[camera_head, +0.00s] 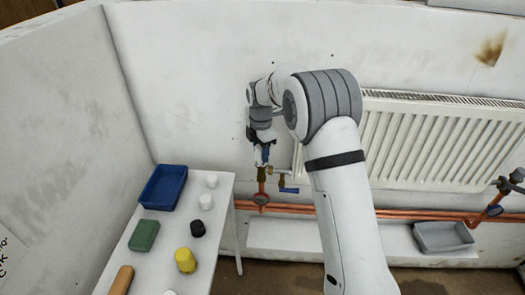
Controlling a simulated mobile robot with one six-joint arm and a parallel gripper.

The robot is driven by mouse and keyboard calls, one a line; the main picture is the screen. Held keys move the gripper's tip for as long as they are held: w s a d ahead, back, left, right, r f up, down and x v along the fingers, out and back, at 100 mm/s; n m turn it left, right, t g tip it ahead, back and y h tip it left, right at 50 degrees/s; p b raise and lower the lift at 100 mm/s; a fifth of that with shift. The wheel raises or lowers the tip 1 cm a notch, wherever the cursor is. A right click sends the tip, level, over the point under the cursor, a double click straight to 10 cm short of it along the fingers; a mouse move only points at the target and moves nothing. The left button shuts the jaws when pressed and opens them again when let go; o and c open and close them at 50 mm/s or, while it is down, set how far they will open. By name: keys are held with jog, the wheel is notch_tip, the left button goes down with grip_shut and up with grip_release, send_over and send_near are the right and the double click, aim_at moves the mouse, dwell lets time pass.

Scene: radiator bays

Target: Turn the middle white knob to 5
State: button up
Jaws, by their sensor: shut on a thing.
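My gripper (263,158) points down over the brass valve (261,174) at the left end of the radiator. It is shut on the knob at the top of this valve. The jaws and wrist hide most of the knob, so its colour, its number marks and its setting cannot be read. Loose white caps lie on the table to the left: one at the back (211,181), one just in front of it (205,201), and one partly cut off at the bottom edge (169,293).
A white radiator (440,145) and copper pipes (400,213) run along the wall. A blue lever (289,190) sits right beside the valve. The table (222,235) holds a blue tray (151,198) and loose items. A grey tray (416,245) lies right. A black knob (517,176) is far right.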

jog(key=shift+d+f+n, duration=0.1)
jog(key=shift+d+n, duration=0.05)
jog(key=shift+n, duration=0.35)
jog(key=o, duration=1)
jog(key=shift+r, duration=3.95)
